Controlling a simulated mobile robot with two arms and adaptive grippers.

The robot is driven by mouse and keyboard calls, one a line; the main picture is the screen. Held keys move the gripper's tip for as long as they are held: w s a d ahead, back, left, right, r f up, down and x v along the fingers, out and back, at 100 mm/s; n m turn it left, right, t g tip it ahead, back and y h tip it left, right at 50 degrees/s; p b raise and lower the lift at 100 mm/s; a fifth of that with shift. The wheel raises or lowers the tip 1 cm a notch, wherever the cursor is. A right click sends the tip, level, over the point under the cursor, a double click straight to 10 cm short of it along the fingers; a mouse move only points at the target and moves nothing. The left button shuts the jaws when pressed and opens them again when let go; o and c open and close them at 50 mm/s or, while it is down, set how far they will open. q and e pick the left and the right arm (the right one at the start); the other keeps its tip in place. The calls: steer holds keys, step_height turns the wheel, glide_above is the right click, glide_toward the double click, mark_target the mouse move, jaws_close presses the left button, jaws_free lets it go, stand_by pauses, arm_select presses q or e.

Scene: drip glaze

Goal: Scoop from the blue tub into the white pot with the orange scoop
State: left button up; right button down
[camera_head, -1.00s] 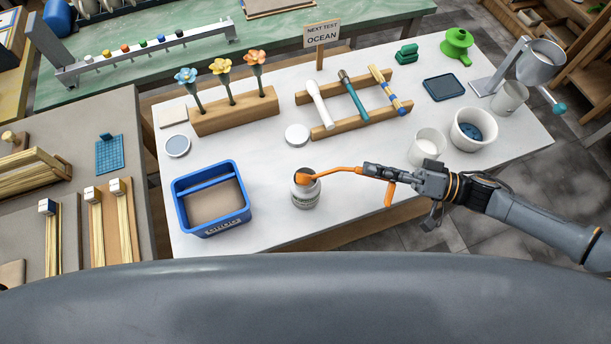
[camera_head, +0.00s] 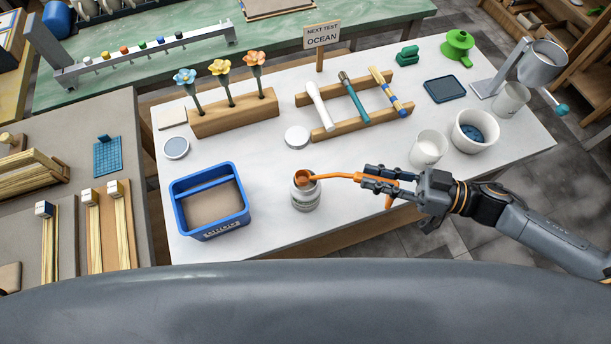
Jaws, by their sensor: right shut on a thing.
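The blue tub (camera_head: 243,217) stands at the table's front left, with brownish material and a bar across it. A small whitish, labelled pot (camera_head: 306,200) stands open to its right. My right gripper (camera_head: 364,179) is shut on the handle of the orange scoop (camera_head: 340,176), right of the pot. The scoop's bowl is at the pot's mouth; how deep it sits and what it holds are hard to tell. My left gripper is not in view.
A white lid (camera_head: 297,136) lies behind the pot. A wooden rack (camera_head: 364,118) with tools is farther back. A white cup (camera_head: 429,150) and a white bucket (camera_head: 460,134) stand at the right near my arm. The tabletop between tub and pot is clear.

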steer(key=shift+s+a+r+n+p, duration=0.1)
steer(key=shift+s+r+n+p, duration=0.25)
steer(key=shift+r+p, duration=0.3)
steer(key=shift+s+a+r+n+p, duration=0.1)
steer(key=shift+s+r+n+p, duration=0.05)
steer(key=shift+r+n+p, duration=0.4)
steer(key=shift+s+a+r+n+p, duration=0.1)
steer(key=shift+s+r+n+p, duration=0.2)
steer(key=shift+r+p, duration=0.4)
stand_by(0.4)
